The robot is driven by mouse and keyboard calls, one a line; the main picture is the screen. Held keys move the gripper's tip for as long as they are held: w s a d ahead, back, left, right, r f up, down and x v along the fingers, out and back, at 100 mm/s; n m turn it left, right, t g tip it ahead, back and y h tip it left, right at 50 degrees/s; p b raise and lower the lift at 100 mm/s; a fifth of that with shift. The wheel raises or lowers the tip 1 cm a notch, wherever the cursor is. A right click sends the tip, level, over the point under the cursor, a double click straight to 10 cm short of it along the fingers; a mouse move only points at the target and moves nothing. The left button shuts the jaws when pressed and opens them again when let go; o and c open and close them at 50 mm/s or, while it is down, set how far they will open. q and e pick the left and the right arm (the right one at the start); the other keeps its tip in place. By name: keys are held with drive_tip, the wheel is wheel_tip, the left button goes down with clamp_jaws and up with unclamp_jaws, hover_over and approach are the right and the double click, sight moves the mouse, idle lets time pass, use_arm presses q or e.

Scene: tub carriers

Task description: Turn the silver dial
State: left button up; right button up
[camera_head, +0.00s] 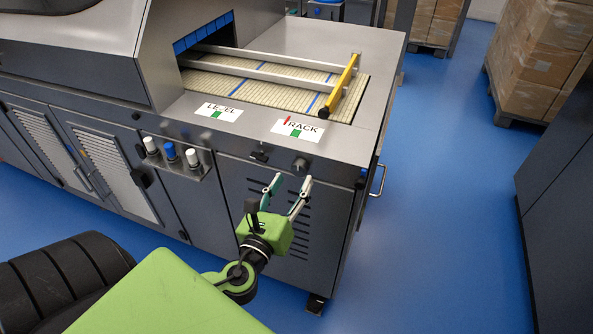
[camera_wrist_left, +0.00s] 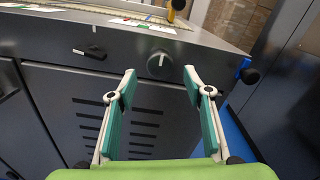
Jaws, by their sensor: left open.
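The silver dial (camera_head: 300,164) is a small round knob on the dark front panel of the machine, below the label reading RACK. In the left wrist view the dial (camera_wrist_left: 157,64) shows between and beyond my fingertips, with a light mark on its face. My left gripper (camera_head: 288,184) is open and empty, with its fingers pointing at the panel just below the dial. It also shows in the left wrist view (camera_wrist_left: 160,80), apart from the dial. My right gripper is not in view.
A black lever switch (camera_wrist_left: 90,51) sits left of the dial, and a dark knob (camera_head: 361,178) is to its right near the corner. A rack of white and blue bottles (camera_head: 172,153) hangs further left. Blue floor (camera_head: 440,220) is clear on the right.

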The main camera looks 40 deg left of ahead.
sight(298, 172)
use_arm(q)
drive_tip(key=shift+x, duration=1.8)
drive_tip(key=c, duration=1.1)
drive_tip(key=shift+n, duration=0.3)
